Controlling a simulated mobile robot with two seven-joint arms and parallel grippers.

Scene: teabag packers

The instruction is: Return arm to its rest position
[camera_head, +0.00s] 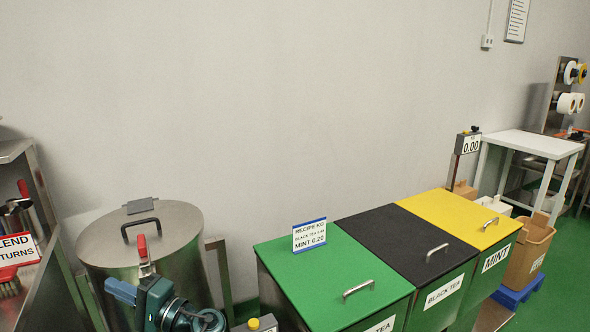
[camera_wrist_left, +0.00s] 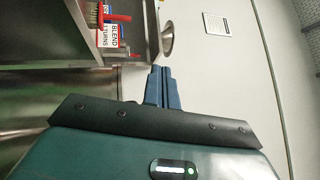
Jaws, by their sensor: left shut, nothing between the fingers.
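My left gripper (camera_head: 121,291) is at the lower left of the head view, in front of the steel drum (camera_head: 180,240), with its blue fingers pointing left. In the left wrist view the two blue fingers (camera_wrist_left: 160,84) are side by side and shut, with nothing between them. Part of my left arm shows at the bottom of the head view; the rest is cut off. My right gripper is in neither view.
The steel drum has a lid with a black handle. A steel shelf with a "BLEND RETURNS" sign (camera_head: 17,248) stands left. Green (camera_head: 330,280), black (camera_head: 410,240) and yellow (camera_head: 465,215) lidded bins stand right. A white table (camera_head: 530,143) is behind.

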